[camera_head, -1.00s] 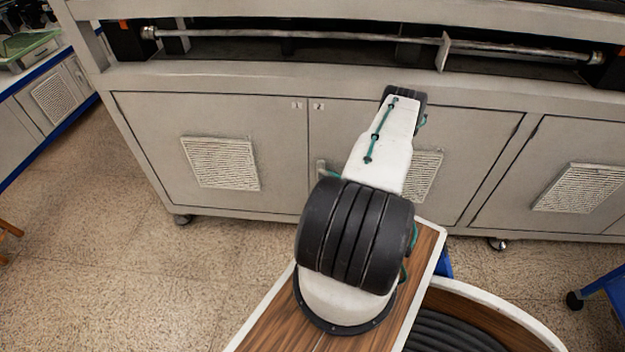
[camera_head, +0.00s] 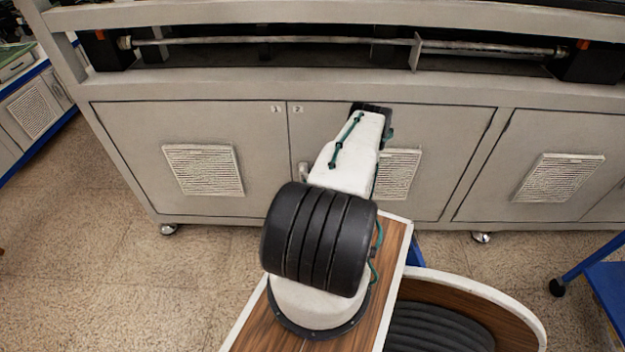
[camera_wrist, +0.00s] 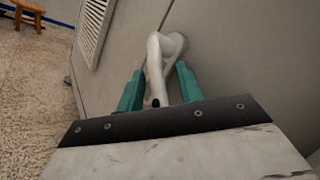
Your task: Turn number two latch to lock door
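The number two door (camera_head: 430,140) is a grey cabinet door marked "2", right of the door marked "1". It looks flush in its frame. Its latch (camera_head: 303,170) is at the door's left edge, mostly hidden behind my arm in the head view. In the wrist view the latch (camera_wrist: 158,62) is a pale, bent lever with its free end towards the camera. My gripper (camera_wrist: 158,88) has its two teal fingers apart, one on each side of the lever. A gap shows beside the lever. My gripper is hidden in the head view.
The door marked "1" (camera_head: 190,140) has a vent and looks flush. A gantry rail (camera_head: 270,42) runs above the doors. A blue cart (camera_head: 600,280) stands at the right. Floor is clear at the left; a wooden stool (camera_wrist: 28,12) shows in the wrist view.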

